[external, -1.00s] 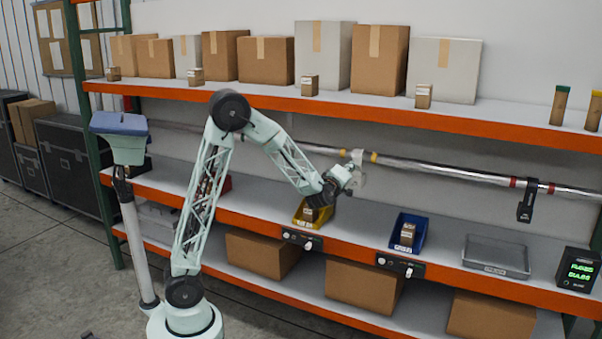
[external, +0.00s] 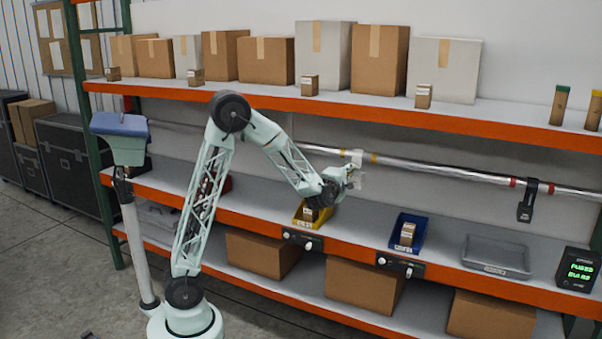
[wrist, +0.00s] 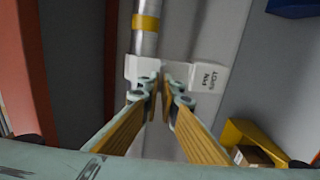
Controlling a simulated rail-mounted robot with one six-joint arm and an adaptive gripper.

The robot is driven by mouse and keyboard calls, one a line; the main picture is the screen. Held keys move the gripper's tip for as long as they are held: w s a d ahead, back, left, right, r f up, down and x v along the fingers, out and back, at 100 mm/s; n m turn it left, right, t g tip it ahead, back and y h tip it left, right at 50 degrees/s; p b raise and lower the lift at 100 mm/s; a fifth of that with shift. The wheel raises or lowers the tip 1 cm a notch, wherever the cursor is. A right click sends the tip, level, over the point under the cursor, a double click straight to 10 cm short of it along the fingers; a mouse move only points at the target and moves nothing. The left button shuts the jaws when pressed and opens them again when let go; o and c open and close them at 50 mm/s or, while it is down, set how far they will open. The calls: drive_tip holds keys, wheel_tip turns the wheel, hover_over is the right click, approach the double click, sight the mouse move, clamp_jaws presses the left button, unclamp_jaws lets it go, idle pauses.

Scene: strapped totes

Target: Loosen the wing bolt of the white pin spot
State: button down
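The white pin spot (external: 361,182) hangs from the metal pipe by a white clamp, above the middle shelf. In the wrist view its white body (wrist: 208,77) carries a label reading PIN SPOT. My gripper (wrist: 161,82) is right in front of the white clamp, its two fingers close together with a narrow gap between the tips. In the external view my gripper (external: 349,180) overlaps the lamp's near side. The wing bolt cannot be made out; the fingertips cover the spot between the clamp's white parts. I cannot tell whether the fingers grip it.
The pipe (external: 455,178) runs along the shelf, with yellow bands beside the clamp and a black clamp (external: 527,201) farther right. Below are a yellow bin (external: 313,222), a blue bin (external: 400,246), a grey tray (external: 497,257) and a display box (external: 577,270) reading FUSED BULBS.

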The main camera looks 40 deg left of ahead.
drive_tip(key=c, duration=3.4)
unclamp_jaws()
drive_tip(key=o, duration=0.5)
drive_tip(key=shift+s, duration=0.1)
drive_tip(key=shift+s+d, duration=0.35)
drive_tip(key=shift+s, duration=1.6)
drive_tip(key=shift+s+d, duration=0.35)
drive_tip(key=shift+s, duration=1.55)
drive_tip(key=shift+s+d, duration=0.35)
drive_tip(key=shift+s, duration=1.6)
